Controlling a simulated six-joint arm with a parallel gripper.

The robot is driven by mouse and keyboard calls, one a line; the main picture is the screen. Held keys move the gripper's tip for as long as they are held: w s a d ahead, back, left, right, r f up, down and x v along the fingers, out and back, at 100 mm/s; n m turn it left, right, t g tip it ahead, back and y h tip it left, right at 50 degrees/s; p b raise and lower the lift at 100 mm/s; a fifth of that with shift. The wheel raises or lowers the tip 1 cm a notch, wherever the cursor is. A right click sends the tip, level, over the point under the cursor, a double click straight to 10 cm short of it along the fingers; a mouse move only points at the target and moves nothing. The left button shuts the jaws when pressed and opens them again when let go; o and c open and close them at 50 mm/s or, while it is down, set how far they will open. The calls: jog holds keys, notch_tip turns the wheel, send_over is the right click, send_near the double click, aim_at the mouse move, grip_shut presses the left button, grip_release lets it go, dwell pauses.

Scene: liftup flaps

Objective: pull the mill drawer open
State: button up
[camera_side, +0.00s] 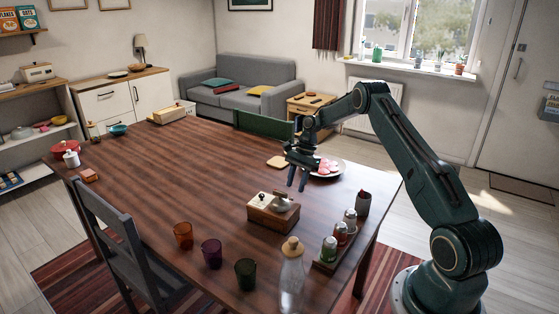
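Right of the mill is a rack (326,261) of several jars, with a dark cup (363,203) behind. In front are a stoppered bottle (291,275) and orange (183,236), purple (211,253) and green (245,274) glasses. A plate of food (326,168) lies behind my gripper. Table left of the mill is clear.

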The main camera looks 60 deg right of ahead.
jog(key=shift+x, duration=2.75)
jog(key=shift+c, duration=0.3)
grip_shut()
